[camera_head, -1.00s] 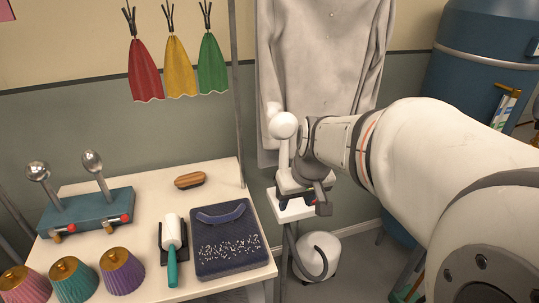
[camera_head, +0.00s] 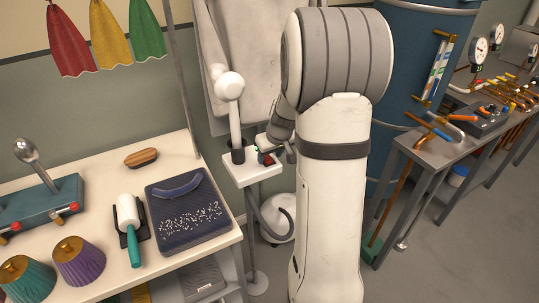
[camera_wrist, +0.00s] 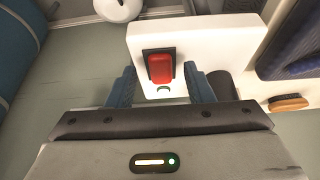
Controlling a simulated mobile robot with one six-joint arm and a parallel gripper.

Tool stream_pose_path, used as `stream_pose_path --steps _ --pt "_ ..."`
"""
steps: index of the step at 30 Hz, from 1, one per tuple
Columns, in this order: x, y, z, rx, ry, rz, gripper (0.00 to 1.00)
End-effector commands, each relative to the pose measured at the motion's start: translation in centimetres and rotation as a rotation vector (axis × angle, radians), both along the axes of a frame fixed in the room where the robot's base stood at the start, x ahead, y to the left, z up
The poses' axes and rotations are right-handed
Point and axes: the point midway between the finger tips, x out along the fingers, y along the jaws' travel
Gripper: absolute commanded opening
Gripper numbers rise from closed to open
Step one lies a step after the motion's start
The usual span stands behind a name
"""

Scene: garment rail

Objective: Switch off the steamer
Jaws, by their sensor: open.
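The steamer's white control box (camera_head: 240,174) stands on a pole beside the table, with the white steamer head (camera_head: 230,86) upright in its holder. In the wrist view the box (camera_wrist: 205,36) carries a red rocker switch (camera_wrist: 160,68) in a dark frame, with a small green mark below it. My gripper (camera_wrist: 159,78) is open, its blue fingertips on either side of the switch with nothing between them. In the head view my gripper (camera_head: 268,156) is close to the box's right side. Whether the fingers touch the box cannot be told.
The white table (camera_head: 120,195) at left holds a lint roller (camera_head: 130,222), a dark blue pad (camera_head: 188,212) and a brush (camera_head: 141,157). A pale garment (camera_head: 258,60) hangs behind the steamer. A blue tank (camera_head: 415,70) stands at right.

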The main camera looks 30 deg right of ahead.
Motion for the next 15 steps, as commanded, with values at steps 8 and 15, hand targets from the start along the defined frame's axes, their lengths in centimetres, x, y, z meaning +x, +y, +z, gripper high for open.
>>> stream_pose_path --steps 8,15 --pt "0.44 0.06 -1.04 0.0 -0.001 -0.001 0.47" --pt "0.44 0.09 -1.02 0.0 -0.001 0.0 0.4"
